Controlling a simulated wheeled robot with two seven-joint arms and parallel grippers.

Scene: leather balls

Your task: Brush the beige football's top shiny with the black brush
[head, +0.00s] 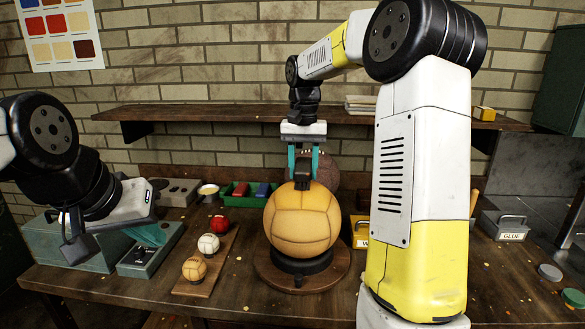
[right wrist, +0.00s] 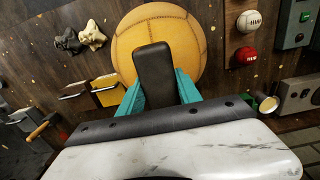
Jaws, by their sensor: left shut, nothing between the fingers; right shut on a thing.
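The beige football (head: 302,222) sits in a black ring on a round wooden base (head: 262,276) at the middle of the bench. My right gripper (head: 303,165) is above it, shut on the black brush (head: 303,184), which hangs at the football's top. In the right wrist view, the brush (right wrist: 155,75) lies between the teal fingers and covers part of the football (right wrist: 193,38). I cannot tell whether the brush touches the leather. My left gripper (head: 152,234) is shut and empty at the left, by a grey-green box.
Small red (head: 220,224), white (head: 208,243) and tan (head: 194,268) balls sit on a wooden strip left of the football. A green tray (head: 231,200) and a dark brown ball (head: 325,170) are behind. A yellow box (head: 361,232) and glue tin (head: 503,227) stand right.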

